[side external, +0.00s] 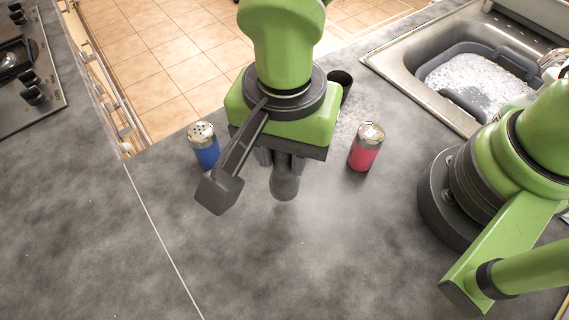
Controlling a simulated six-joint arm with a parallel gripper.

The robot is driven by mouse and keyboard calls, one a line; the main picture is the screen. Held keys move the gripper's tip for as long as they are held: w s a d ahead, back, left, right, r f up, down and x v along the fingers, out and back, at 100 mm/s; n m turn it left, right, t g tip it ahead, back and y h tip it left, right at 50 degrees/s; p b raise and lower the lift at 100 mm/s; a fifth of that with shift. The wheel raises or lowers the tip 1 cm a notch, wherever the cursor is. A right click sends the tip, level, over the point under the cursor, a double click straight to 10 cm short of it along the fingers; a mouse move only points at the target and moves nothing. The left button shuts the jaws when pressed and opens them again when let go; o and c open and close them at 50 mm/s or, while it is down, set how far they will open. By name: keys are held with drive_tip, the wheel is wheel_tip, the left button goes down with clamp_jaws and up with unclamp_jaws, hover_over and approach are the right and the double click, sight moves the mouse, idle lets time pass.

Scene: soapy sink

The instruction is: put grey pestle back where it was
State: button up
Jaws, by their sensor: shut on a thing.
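The grey pestle (285,184) hangs below my gripper (278,158), between the blue shaker and the red shaker. Its rounded end points down and shows against the grey counter. My gripper is shut on its upper part, which is mostly hidden by the fingers and the green gripper body. I cannot tell from this view whether the pestle's lower end touches the counter or is a little above it.
A blue shaker (206,151) stands to the left and a red shaker (366,152) to the right. A dark cup (341,82) is partly hidden behind my gripper. The sink (409,55) holds a grey basin of suds. The front counter is clear.

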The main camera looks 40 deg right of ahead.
sight(284, 169)
drive_tip(key=shift+f, duration=1.95)
drive_tip(key=o, duration=0.9)
drive_tip(key=shift+f, duration=0.1)
